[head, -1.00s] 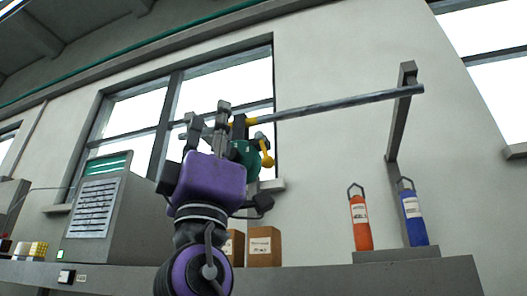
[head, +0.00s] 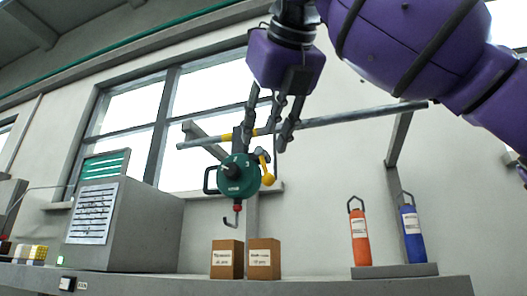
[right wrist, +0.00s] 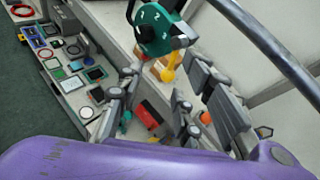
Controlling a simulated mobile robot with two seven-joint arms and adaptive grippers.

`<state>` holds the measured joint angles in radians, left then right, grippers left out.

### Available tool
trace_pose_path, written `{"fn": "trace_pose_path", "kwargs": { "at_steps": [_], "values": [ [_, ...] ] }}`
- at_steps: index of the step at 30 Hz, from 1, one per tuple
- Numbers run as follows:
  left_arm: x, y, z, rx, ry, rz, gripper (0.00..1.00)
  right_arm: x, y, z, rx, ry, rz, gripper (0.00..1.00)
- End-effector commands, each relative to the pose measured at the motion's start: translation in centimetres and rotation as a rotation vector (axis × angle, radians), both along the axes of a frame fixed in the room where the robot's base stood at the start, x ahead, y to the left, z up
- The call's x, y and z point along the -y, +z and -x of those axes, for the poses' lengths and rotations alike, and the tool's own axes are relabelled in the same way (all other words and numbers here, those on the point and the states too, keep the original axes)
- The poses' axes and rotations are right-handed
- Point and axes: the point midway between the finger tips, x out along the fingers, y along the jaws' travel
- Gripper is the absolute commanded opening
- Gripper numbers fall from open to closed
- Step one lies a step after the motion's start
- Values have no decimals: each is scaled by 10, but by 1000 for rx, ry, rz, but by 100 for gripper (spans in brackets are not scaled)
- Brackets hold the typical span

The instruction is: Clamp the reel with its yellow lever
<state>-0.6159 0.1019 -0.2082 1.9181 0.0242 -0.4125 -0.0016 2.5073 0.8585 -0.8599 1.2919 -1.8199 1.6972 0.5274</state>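The green reel (head: 238,176) hangs from the horizontal rail (head: 350,115), with a hook (head: 232,220) below it. Its yellow lever (head: 266,172) points down at the reel's right side. My right gripper (head: 266,140) comes down from above, its fingers spread near the rail, just above the lever. In the right wrist view the lever (right wrist: 169,66) shows beyond the open fingers, below the green reel (right wrist: 153,30). The gripper holds nothing that I can see; whether a finger touches the rail is unclear. My left gripper is out of view.
Two cardboard boxes (head: 264,258) stand on the bench below the reel. An orange cylinder (head: 360,232) and a blue cylinder (head: 412,232) stand at the right by the rail's post (head: 398,150). A grey cabinet (head: 140,225) stands at the left.

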Motion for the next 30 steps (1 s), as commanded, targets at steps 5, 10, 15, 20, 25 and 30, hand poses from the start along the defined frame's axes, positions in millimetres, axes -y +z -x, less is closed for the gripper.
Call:
{"fn": "trace_pose_path", "kwargs": {
  "at_steps": [5, 10, 15, 20, 25, 30],
  "values": [
    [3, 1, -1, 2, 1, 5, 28, 22, -1, -4, -21, -73, -1, 34],
    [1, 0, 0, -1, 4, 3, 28, 16, -12, -28, -24, -71, 1, 34],
    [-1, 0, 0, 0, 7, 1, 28, 11, -22, -51, -23, -69, 0, 34],
    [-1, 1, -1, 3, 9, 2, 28, 8, -27, -65, -20, -68, 1, 34],
    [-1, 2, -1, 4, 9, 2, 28, 7, -28, -68, -18, -66, 0, 34],
    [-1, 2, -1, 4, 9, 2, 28, 7, -28, -69, -19, -67, 0, 32]
  ]
}}
